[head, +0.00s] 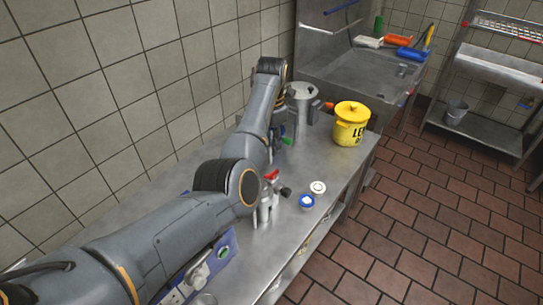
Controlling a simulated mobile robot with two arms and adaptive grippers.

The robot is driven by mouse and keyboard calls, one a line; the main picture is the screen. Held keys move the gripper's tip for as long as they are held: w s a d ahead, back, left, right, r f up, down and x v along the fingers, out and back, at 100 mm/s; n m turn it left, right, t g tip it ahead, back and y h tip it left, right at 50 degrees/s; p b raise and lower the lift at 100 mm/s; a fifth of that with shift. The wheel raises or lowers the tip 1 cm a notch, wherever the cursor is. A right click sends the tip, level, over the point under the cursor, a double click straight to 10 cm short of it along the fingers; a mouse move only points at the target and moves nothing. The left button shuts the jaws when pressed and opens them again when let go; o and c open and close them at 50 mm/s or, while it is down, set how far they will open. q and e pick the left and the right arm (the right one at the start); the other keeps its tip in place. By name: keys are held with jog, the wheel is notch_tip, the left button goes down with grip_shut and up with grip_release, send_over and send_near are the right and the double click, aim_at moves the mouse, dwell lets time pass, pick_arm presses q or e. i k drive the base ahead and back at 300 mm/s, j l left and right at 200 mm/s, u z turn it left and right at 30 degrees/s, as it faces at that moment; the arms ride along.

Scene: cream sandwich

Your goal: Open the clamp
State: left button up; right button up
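I cannot make out a clamp for certain. A steel pot-like vessel (302,101) with a dark side part stands against the wall on the steel counter (225,265), partly behind my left arm. My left arm comes in from the lower left and reaches along the counter toward this vessel. My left gripper (281,131) seems to be beside the vessel's near side, mostly hidden by my own forearm. Its fingers cannot be told apart. Small green and blue parts show there. My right gripper is not in view.
A yellow lidded pot (350,128) stands at the counter's far right corner. Small metal items with a red part (271,175), a white-topped item (318,187) and a blue-and-white one (307,201) stand nearer. A sink is beyond.

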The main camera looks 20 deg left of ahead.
aim_at(286, 192)
jog(key=k+l, duration=0.65)
jog(key=k, duration=0.25)
